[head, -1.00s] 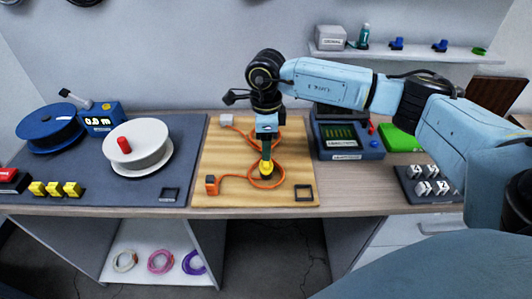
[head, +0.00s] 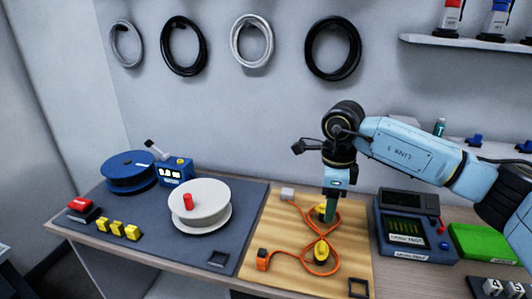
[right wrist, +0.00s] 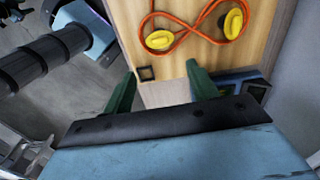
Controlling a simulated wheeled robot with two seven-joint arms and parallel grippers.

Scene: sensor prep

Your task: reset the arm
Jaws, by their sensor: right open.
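My right gripper (head: 330,216) hangs down over the wooden board (head: 284,262), in front of the far yellow post (head: 321,209) in the head view. Its green fingers are apart with nothing between them, as the right wrist view (right wrist: 160,86) shows. An orange cable (head: 302,222) runs in a figure-eight around the far post and the near yellow post (head: 321,254). In the right wrist view the cable (right wrist: 188,27) and both posts lie beyond the fingertips, clear of them. My left gripper is out of view.
A white reel (head: 200,204), a blue reel (head: 130,170) and yellow blocks (head: 117,228) occupy the grey mat at left. A dark tester (head: 405,228) and green block (head: 480,243) stand right of the board. Coils (head: 183,46) hang on the wall.

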